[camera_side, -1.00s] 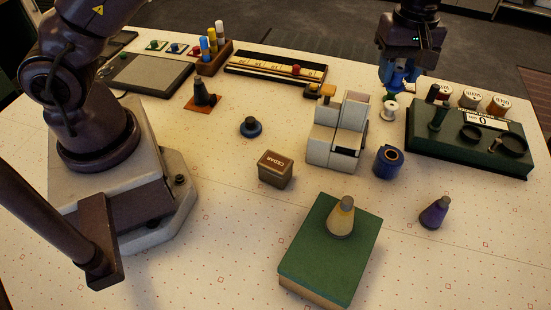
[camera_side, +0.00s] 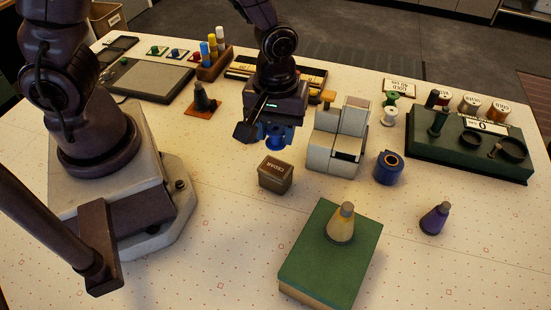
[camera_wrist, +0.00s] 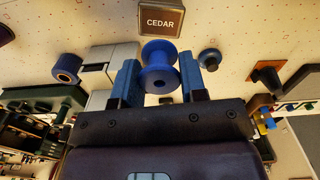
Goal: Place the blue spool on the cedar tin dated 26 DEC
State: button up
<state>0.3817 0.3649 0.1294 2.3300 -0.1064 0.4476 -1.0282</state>
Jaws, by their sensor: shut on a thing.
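My gripper (camera_side: 276,133) is shut on the blue spool (camera_wrist: 160,68), with one blue finger on each side of it in the wrist view. In the side view the spool (camera_side: 275,144) shows only partly beneath the gripper. The cedar tin (camera_side: 275,173) is a small brown box with CEDAR on its top. It stands on the table just in front of and below the gripper. In the wrist view the tin (camera_wrist: 161,20) lies just beyond the spool. The spool is held above the table, apart from the tin. I cannot read a date on the tin.
A grey machine (camera_side: 338,136) and a blue tape roll (camera_side: 388,168) stand right of the tin. A green block with a cone (camera_side: 340,222) on it is in front. A dark blue round thing (camera_wrist: 208,58) sits near the spool. The table left of the tin is clear.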

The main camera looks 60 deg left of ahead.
aim_at(276, 166)
jog(key=shift+f, duration=3.15)
jog(key=o, duration=0.9)
jog(key=shift+f, duration=0.15)
notch_tip(276, 166, up, 12)
jog(key=shift+r, duration=0.2)
jog(key=shift+s+a+r+m+t, duration=0.95)
jog(key=shift+s+a+r+m, duration=0.55)
jog(key=shift+r, duration=1.2)
jog(key=shift+s+a+r+m+t, duration=1.1)
jog(key=shift+r+m, duration=0.75)
jog(key=shift+r, duration=0.8)
jog(key=shift+s+a+r+m+t, duration=0.75)
jog(key=shift+s+a+r+m, duration=0.65)
jog(key=shift+r, duration=1.3)
